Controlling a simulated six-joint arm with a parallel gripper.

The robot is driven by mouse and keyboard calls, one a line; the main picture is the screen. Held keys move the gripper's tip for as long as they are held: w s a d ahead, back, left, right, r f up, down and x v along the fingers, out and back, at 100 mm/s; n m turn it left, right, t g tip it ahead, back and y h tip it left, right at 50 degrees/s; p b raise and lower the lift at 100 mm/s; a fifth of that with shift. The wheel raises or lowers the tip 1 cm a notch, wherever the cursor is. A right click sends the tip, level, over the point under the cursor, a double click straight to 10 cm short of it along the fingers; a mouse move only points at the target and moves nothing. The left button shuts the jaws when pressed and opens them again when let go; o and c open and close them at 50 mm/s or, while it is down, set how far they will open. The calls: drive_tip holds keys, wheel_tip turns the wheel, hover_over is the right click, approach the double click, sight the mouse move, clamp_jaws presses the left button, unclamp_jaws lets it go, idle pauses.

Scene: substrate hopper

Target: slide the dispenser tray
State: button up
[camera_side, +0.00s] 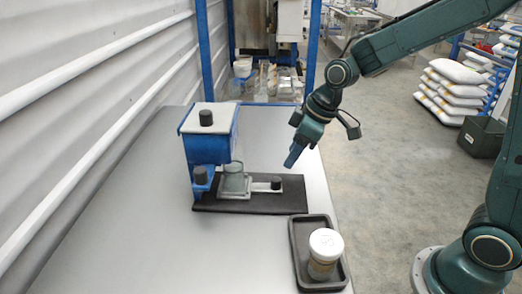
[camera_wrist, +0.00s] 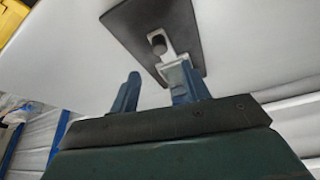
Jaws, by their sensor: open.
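The blue hopper (camera_side: 209,138) with a pale lid and black knob stands on a black base plate (camera_side: 240,206) on the grey table. The dispenser tray (camera_side: 262,187), a pale slide with a black knob (camera_side: 276,183), sticks out to the right from the hopper's foot. A greenish clear cup (camera_side: 235,182) sits at the slide's inner end. My gripper (camera_side: 292,157) is in the air above and behind the knob, apart from it. In the wrist view, my gripper (camera_wrist: 157,88) is open and empty, with the tray knob (camera_wrist: 158,44) beyond the fingertips.
A black tray (camera_side: 300,252) holding a white-lidded jar (camera_side: 324,252) lies at the table's front right. A blue frame post (camera_side: 204,50) rises behind the hopper. The table left of the hopper is clear.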

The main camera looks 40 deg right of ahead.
sight(276, 179)
drive_tip(key=shift+x, duration=4.6)
clamp_jaws()
